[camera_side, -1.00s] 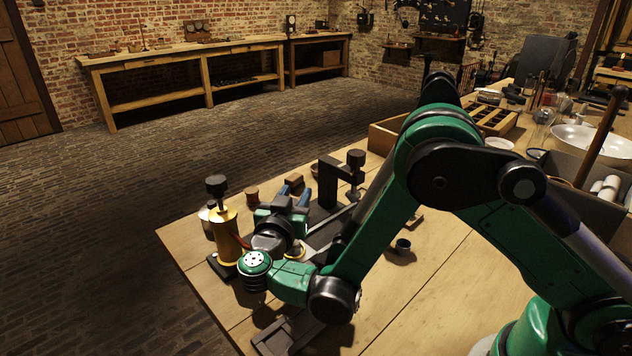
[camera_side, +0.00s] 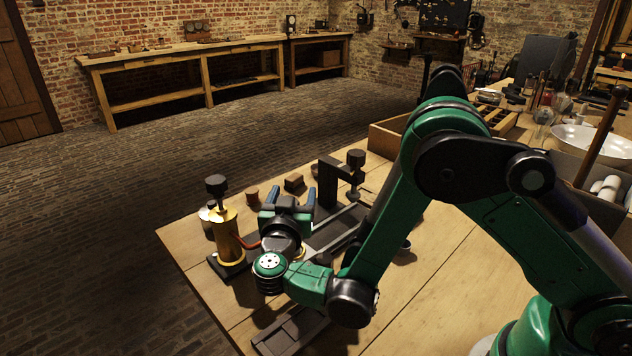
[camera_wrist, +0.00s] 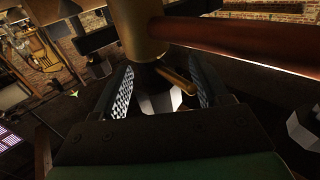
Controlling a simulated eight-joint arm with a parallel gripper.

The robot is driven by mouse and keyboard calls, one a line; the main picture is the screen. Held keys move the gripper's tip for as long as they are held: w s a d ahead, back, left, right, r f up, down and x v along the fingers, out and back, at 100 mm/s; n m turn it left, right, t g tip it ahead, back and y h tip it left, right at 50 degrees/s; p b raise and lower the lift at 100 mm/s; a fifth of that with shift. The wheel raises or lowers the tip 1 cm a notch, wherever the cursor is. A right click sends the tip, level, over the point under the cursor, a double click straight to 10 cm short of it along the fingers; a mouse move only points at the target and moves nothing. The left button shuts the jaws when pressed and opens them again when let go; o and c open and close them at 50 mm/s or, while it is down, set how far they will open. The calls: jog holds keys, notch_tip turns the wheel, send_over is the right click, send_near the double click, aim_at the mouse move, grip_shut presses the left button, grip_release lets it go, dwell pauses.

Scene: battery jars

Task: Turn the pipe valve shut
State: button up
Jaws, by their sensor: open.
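A brass cylinder (camera_wrist: 138,28) with a reddish copper pipe (camera_wrist: 240,42) running off to the right fills the top of the wrist view. Below it a small brass lever (camera_wrist: 176,79) sticks out slantwise, seemingly the valve's handle. My gripper (camera_wrist: 162,88) is open, one finger on each side of the lever's area; contact cannot be told. In the side view my gripper (camera_side: 291,198) is right of a brass pump-like body (camera_side: 229,236) with a black knob, and a short stretch of copper pipe shows between them. The valve itself is hidden there by my gripper and wrist.
A black clamp-like stand (camera_side: 328,183) rises just behind and right of my gripper. Small brown blocks (camera_side: 293,183) lie on the table behind it. A wooden crate (camera_side: 386,137) stands farther back.

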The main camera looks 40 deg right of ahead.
jog(key=v, duration=0.5)
jog(key=shift+s+a, duration=0.2)
jog(key=shift+s, duration=0.05)
jog(key=shift+w, duration=0.1)
